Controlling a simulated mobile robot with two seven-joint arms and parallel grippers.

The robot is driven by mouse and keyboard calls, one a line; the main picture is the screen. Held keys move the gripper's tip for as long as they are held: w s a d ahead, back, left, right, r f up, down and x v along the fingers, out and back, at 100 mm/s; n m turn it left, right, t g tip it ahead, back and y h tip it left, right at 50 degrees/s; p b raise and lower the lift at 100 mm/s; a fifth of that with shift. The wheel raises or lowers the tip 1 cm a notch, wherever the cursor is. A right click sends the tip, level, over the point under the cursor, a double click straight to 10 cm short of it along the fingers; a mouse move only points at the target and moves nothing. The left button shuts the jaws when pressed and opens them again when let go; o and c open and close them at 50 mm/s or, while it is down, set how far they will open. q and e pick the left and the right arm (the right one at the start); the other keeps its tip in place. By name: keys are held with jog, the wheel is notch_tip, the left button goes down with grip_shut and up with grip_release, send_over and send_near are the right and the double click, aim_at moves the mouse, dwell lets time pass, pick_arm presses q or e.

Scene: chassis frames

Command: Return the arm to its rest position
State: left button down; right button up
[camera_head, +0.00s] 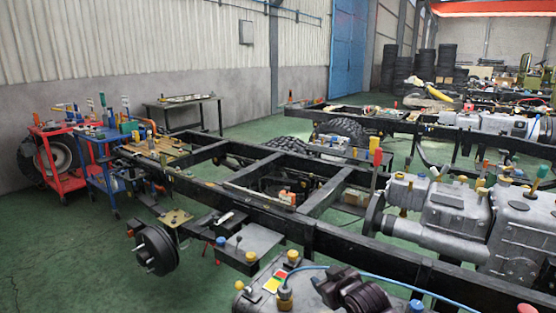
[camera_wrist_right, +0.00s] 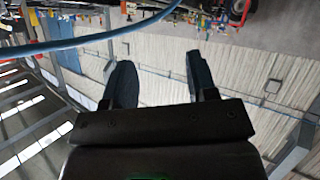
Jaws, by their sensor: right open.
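My right gripper (camera_wrist_right: 159,62) shows in the right wrist view. Its two dark fingers stand well apart with nothing between them, so it is open and empty. Behind the fingers are the pale corrugated wall and the roof, seen upside down. A blue cable (camera_wrist_right: 90,38) crosses that view close to the fingertips. In the head view a dark blocky shape (camera_head: 343,287) sits low at the bottom edge; I cannot tell for sure whether it is part of my right gripper. My left gripper is in neither view.
A black chassis frame (camera_head: 318,235) runs across the front, with grey engine parts (camera_head: 455,212) at right. A blue cable (camera_head: 390,279) arches over the bottom. A red cart (camera_head: 62,183) and a black table (camera_head: 182,101) stand at left. Green floor is clear at lower left.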

jog(key=s+d+f+m+h, duration=0.1)
jog(key=s+d+f, duration=0.4)
jog(key=s, duration=0.7)
jog(key=s+d+f+m+h, duration=0.2)
jog(key=s+d+f+m, duration=0.1)
jog(key=s, duration=1)
jog(key=s+d+f+m+g+h, duration=0.1)
jog(key=s+d+f, duration=0.5)
jog(key=s, duration=0.7)
jog(key=shift+d+f+m+h, duration=0.3)
jog(key=shift+d+f+m, duration=0.1)
jog(key=shift+f, duration=0.1)
